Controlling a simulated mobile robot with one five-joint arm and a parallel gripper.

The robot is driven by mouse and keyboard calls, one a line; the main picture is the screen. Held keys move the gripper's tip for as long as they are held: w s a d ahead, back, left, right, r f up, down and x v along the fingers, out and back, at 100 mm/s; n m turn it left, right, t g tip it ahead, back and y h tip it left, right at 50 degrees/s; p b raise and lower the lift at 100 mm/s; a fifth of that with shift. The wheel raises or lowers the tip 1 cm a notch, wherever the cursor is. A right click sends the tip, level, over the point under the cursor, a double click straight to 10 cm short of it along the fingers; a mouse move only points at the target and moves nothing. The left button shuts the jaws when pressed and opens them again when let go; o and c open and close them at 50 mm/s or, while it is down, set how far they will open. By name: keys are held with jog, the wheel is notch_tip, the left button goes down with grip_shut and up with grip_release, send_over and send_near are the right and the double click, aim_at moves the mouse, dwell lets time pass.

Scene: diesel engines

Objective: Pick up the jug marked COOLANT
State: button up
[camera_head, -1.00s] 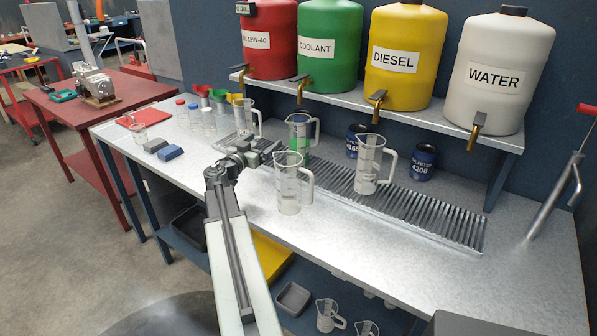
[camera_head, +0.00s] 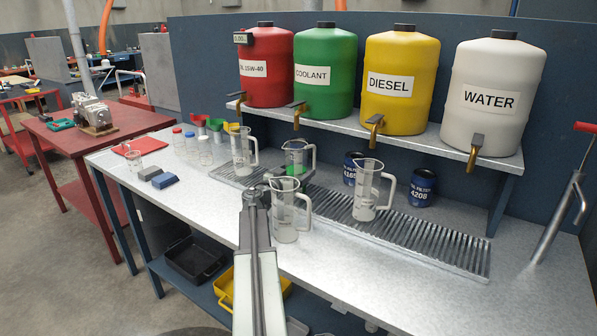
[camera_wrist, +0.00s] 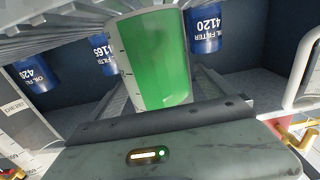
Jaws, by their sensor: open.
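The jug with green liquid (camera_head: 298,158) stands upright at the drip grate, below the green COOLANT drum (camera_head: 325,75). I cannot read a mark on it. In the wrist view, which is upside down, this green-filled jug (camera_wrist: 155,62) fills the middle, just beyond the gripper's edge. My gripper (camera_head: 268,184) is open and empty, in front of that jug and slightly left of it. Its tips are partly hidden by a clear empty jug (camera_head: 285,218) close on its right. I cannot tell whether the gripper touches either jug.
Clear jugs stand left (camera_head: 241,152) and right (camera_head: 364,190) of the green-filled one. Blue oil filters (camera_head: 422,188) are behind. The shelf (camera_head: 440,138) with drums and brass taps (camera_head: 375,130) hangs above. The bench's front right (camera_head: 440,290) is clear.

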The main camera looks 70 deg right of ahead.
jog(key=shift+d, duration=0.45)
jog(key=shift+s+a, duration=0.1)
grip_shut()
jog(key=shift+r, duration=0.1)
